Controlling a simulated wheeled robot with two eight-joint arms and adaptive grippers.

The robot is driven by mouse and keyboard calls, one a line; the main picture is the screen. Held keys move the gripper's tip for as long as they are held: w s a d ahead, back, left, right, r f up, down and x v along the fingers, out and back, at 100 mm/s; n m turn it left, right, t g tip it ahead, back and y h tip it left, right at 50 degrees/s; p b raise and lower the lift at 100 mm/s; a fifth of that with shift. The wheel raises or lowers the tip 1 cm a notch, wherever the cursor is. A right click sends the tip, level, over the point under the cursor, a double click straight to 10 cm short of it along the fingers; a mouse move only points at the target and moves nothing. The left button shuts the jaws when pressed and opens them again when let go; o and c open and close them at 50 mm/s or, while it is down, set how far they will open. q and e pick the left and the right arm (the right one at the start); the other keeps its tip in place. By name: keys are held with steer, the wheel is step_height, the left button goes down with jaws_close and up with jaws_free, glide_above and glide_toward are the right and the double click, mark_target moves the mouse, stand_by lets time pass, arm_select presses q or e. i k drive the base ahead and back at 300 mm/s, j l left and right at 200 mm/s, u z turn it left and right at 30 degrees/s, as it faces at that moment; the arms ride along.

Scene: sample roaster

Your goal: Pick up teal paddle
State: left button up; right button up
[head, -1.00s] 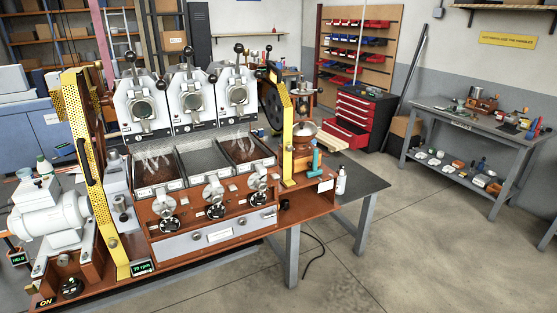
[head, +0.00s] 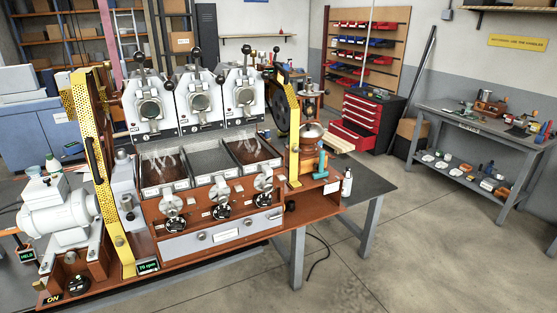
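A teal paddle (head: 321,174) shows at the right end of the sample roaster (head: 215,228). It looks T-shaped, with a thin upright part above a wider lower part. It is small here, and I cannot tell exactly what it rests on. Neither of my grippers is in view.
The white bottle (head: 347,183) stands right of the paddle on the grey table (head: 375,185). A metal bowl (head: 312,130) is just above the paddle, and a yellow guard (head: 290,150) is to its left. Open floor (head: 430,230) lies to the right, before a grey workbench (head: 468,122).

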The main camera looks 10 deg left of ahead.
mark_target(321, 173)
steer(key=i+l+u, duration=0.1)
steer(key=u, duration=0.15)
steer(key=i+l+u, duration=0.1)
steer(key=u, duration=0.15)
steer(key=i+l+u, duration=0.15)
steer(key=i+l, duration=0.15)
steer(key=i+l+u, duration=0.2)
steer(key=l, duration=0.2)
steer(key=i+l+u, duration=0.15)
steer(key=i+l, duration=0.15)
steer(key=i+l+u, duration=0.15)
steer(key=l, duration=0.4)
